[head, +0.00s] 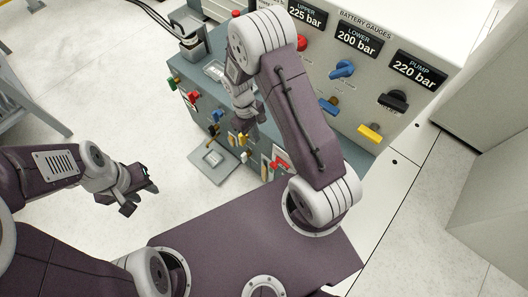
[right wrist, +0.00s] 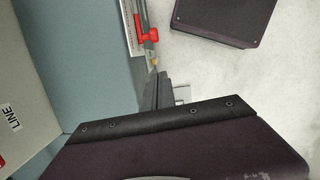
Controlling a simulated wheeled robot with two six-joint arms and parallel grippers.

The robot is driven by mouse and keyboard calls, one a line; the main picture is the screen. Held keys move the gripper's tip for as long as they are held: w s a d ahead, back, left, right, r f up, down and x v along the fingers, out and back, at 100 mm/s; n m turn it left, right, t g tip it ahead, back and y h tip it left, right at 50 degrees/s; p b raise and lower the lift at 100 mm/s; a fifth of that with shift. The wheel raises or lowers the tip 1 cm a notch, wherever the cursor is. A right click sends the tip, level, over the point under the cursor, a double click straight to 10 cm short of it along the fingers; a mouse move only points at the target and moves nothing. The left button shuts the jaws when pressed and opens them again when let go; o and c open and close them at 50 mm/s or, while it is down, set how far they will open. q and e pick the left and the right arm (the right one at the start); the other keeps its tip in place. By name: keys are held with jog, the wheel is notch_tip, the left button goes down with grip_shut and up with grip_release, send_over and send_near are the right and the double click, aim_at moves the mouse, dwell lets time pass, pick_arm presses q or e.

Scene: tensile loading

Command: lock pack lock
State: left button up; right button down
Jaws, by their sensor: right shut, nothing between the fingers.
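The battery gauge panel (head: 385,25) has a red knob (head: 301,42), a blue knob (head: 342,69), a black knob (head: 393,101) and a yellow handle (head: 370,133). Coloured lock-like pieces hang along the bench's front, including a yellow one (head: 243,140) and a red one (head: 281,166). My right gripper (head: 246,121) is shut and empty beside the bench front, close to the yellow piece. In the right wrist view its fingertips (right wrist: 155,82) point toward a red piece (right wrist: 147,36). My left gripper (head: 140,190) hangs over the floor, away from the bench; its jaw opening is unclear.
A small grey tray (head: 212,158) sticks out low at the bench's front. A dark clamp-like fixture (head: 190,38) stands on the bench's far end. My right forearm covers part of the panel and bench.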

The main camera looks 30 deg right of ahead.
jog(key=s+d+f+b, duration=0.1)
jog(key=s+f+b, duration=0.1)
jog(key=f, duration=0.3)
jog(key=s+d+f+b, duration=0.1)
jog(key=s+f+b, duration=0.1)
jog(key=f, duration=0.4)
jog(key=shift+s+d+f, duration=0.15)
jog(key=shift+s+d, duration=0.1)
jog(key=shift+s, duration=0.2)
